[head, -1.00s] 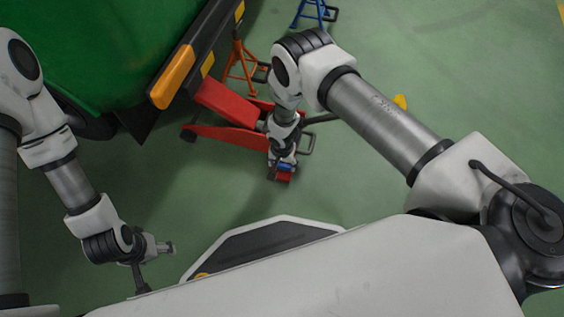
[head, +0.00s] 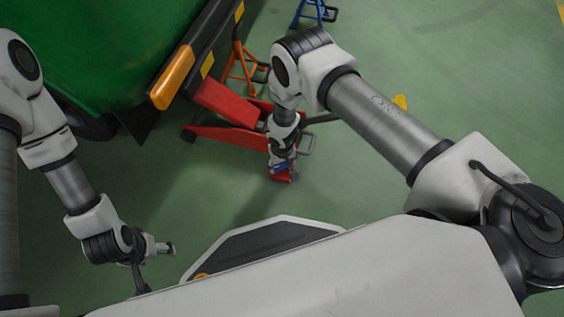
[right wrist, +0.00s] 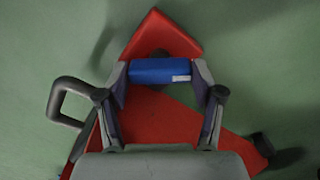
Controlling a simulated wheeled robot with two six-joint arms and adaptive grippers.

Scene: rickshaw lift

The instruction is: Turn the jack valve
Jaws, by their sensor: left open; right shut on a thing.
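The red floor jack (head: 230,132) lies on the floor beside the green vehicle, partly under it. Its red end also shows in the right wrist view (right wrist: 165,35). The blue jack valve (right wrist: 158,71) is a short bar with a small white label, between the two fingers of my right gripper (right wrist: 160,85). That gripper is shut on the valve, low over the end of the jack, and is small in the head view (head: 281,168). My left gripper (head: 170,248) is open and empty, at the lower left, away from the jack.
The green vehicle (head: 110,45) fills the upper left, with a dark bumper bearing an orange lamp (head: 173,77). An orange jack stand (head: 240,65) and a blue stand (head: 314,12) are behind. A grey handle loop (right wrist: 58,100) sticks out beside the jack.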

